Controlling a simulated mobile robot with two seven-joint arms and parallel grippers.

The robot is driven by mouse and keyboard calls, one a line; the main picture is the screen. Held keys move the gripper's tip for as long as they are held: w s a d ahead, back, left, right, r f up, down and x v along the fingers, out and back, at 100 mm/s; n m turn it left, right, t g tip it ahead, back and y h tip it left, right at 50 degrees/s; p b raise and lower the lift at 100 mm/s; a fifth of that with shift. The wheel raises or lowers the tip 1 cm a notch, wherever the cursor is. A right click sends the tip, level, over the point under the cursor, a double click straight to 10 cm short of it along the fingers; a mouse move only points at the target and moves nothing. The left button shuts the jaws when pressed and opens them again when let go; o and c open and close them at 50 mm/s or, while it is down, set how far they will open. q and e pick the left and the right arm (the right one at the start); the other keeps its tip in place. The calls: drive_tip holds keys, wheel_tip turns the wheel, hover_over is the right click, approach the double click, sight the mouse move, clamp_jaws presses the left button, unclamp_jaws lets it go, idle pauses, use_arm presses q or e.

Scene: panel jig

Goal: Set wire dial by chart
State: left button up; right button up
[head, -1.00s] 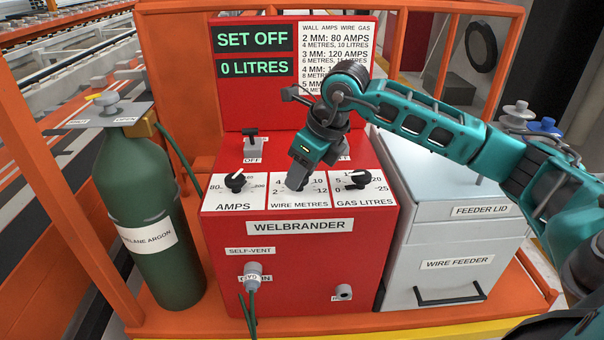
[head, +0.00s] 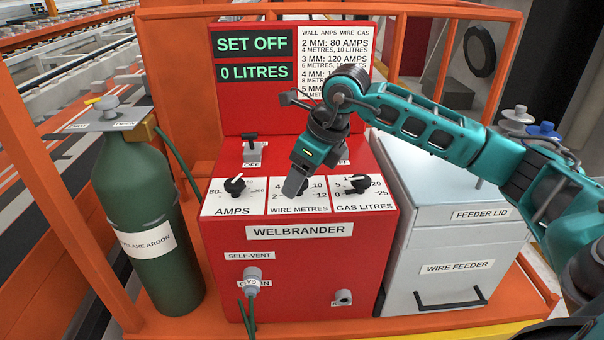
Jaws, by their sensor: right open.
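The red welder (head: 222,245) labelled WELBRANDER stands in the middle of the head view. Its WIRE METRES dial (head: 283,196) is the middle one, marked 2 to 12; its knob is mostly hidden by my right gripper. My right gripper (head: 294,187) is open and points down at this dial, with its fingers at the knob. I cannot tell whether they touch it. The chart (head: 335,48) at the back lists wall, amps, wire and gas; its lower rows are partly covered by my arm. The display (head: 254,58) reads SET OFF and 0 LITRES. My left gripper is not in view.
The AMPS dial (head: 235,186) and the GAS LITRES dial (head: 359,184) flank the middle dial closely. A switch (head: 252,148) marked OFF stands behind. A green gas cylinder (head: 140,205) is at left, the grey wire feeder (head: 450,260) at right.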

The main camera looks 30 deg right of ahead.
drive_tip(key=v, duration=1.3)
drive_tip(key=shift+p, duration=0.3)
